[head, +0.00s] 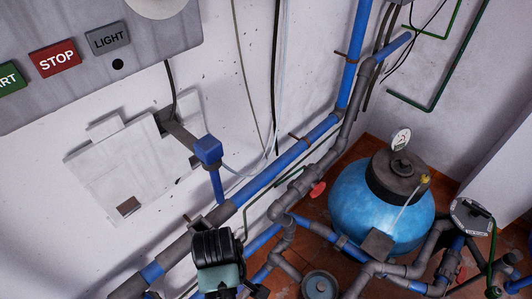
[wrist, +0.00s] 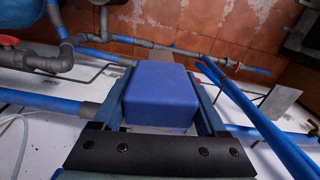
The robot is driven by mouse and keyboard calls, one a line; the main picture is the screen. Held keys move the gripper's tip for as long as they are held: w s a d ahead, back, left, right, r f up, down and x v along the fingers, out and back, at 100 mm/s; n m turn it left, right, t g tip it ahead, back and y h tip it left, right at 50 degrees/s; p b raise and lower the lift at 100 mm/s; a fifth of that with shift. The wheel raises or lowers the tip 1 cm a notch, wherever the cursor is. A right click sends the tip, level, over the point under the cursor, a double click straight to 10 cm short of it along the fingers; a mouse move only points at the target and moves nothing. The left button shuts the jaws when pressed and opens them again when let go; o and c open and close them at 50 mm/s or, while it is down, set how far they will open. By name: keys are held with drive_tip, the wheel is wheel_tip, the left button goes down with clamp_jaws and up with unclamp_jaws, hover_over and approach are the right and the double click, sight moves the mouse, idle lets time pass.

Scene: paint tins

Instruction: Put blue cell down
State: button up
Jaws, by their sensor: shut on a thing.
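The blue cell (wrist: 161,92) is a plain blue block in the middle of the wrist view. My gripper (wrist: 163,104) is shut on it, with one dark blue finger along each side. The cell's far side is hidden.
Blue and grey pipes (head: 265,178) run diagonally along the wall close to my gripper. A pale panel (head: 125,170) is on the wall at left, below a control box (head: 100,62) with buttons. A blue tank (head: 375,205) stands on the brown floor at right.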

drive_tip(key=w+d+f+m+b, duration=0.1)
drive_tip(key=d+m+b, duration=0.3)
drive_tip(key=d+m, duration=0.5)
drive_tip(key=shift+f+m, duration=0.9)
drive_tip(key=shift+m, duration=0.2)
drive_tip(key=shift+w, duration=0.1)
